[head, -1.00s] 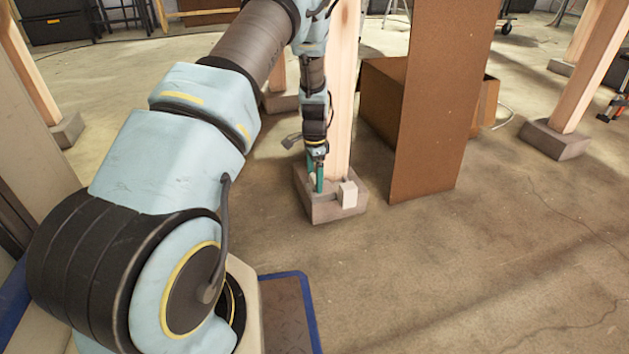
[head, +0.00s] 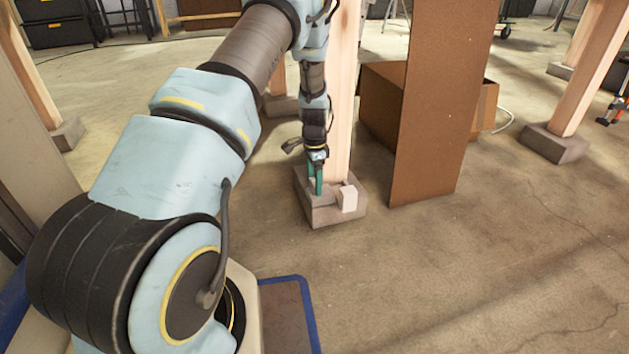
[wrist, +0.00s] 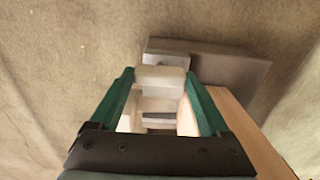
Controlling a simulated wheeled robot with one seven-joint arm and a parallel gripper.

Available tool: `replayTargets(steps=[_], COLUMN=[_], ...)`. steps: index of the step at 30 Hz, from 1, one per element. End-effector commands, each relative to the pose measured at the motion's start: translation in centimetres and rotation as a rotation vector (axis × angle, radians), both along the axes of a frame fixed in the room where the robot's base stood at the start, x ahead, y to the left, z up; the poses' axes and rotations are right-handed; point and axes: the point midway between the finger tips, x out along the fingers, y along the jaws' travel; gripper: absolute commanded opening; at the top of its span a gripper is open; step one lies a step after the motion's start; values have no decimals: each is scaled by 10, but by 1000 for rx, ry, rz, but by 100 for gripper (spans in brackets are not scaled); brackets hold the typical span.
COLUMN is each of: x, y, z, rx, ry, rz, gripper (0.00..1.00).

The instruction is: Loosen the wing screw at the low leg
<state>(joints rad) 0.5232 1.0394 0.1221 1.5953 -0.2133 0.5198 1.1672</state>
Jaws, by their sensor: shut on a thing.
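The low leg is a pale wooden post (head: 343,110) standing in a grey block foot (head: 325,213). A small white block (head: 348,198) sits at the foot's front right, slightly tilted. My gripper (head: 315,190), with green fingers, points down at the foot's left part, beside the post. In the wrist view, a pale piece (wrist: 160,77) fills the space between the fingertips, and my gripper (wrist: 160,90) is shut on it. I take this piece to be the wing screw; its wings cannot be made out. The post (wrist: 245,120) and foot (wrist: 235,75) show at the right there.
A tall brown panel (head: 440,110) stands close to the right of the post, with an open brown box (head: 380,100) behind it. Another post in a block foot (head: 555,143) stands at the right. The floor in front is clear.

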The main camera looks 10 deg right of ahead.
Motion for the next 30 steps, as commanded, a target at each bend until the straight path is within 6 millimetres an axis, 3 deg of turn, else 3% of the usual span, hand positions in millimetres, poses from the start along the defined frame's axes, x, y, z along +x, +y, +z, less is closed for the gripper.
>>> replayTargets(steps=[14, 30], x=[0, -1], y=[0, 0], z=[4, 4], rx=[0, 1], ry=[1, 1], rz=[139, 630], gripper=[24, 24])
